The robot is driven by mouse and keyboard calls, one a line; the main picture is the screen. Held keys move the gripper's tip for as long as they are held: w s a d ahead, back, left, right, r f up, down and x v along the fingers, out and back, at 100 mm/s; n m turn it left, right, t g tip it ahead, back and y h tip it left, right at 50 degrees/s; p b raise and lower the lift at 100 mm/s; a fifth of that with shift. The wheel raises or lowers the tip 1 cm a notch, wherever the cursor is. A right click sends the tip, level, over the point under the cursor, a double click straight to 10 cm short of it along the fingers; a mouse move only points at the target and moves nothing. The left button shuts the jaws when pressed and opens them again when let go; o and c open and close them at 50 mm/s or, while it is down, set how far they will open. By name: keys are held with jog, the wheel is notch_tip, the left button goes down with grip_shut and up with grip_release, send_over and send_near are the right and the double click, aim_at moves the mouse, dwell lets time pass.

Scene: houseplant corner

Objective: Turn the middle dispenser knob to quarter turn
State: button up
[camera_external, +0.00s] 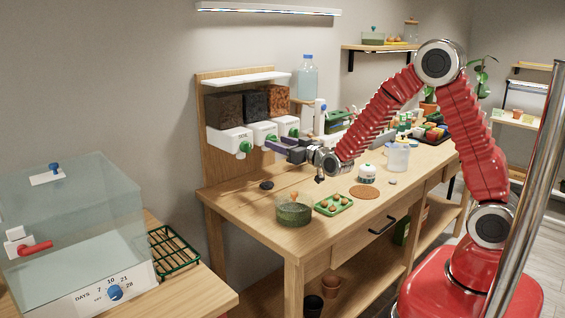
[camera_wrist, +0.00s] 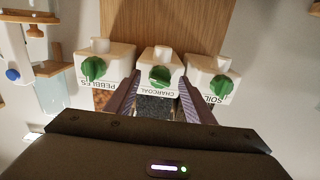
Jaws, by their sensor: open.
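Three white dispensers stand in a row on a wooden backboard (camera_external: 206,165). The middle one is labelled CHARCOAL and has a green knob (camera_wrist: 160,77), which also shows in the external view (camera_external: 270,138). The wrist view is upside down, with the PEBBLES knob (camera_wrist: 93,69) on the left and the SOIL knob (camera_wrist: 221,85) on the right. My gripper (camera_wrist: 159,84) is open, its two dark fingers on either side of the charcoal knob in that view. Nothing is held. I cannot tell whether the fingers touch the knob or its exact angle.
A clear tank (camera_external: 75,225) stands at the left.

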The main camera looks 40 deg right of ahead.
jog(key=shift+w, duration=0.75)
jog(key=shift+c, duration=0.3)
jog(key=c, duration=1)
jog(key=shift+n, duration=0.3)
jog(key=shift+n, duration=1.1)
jog(key=o, duration=1.1)
jog(key=shift+c, duration=0.2)
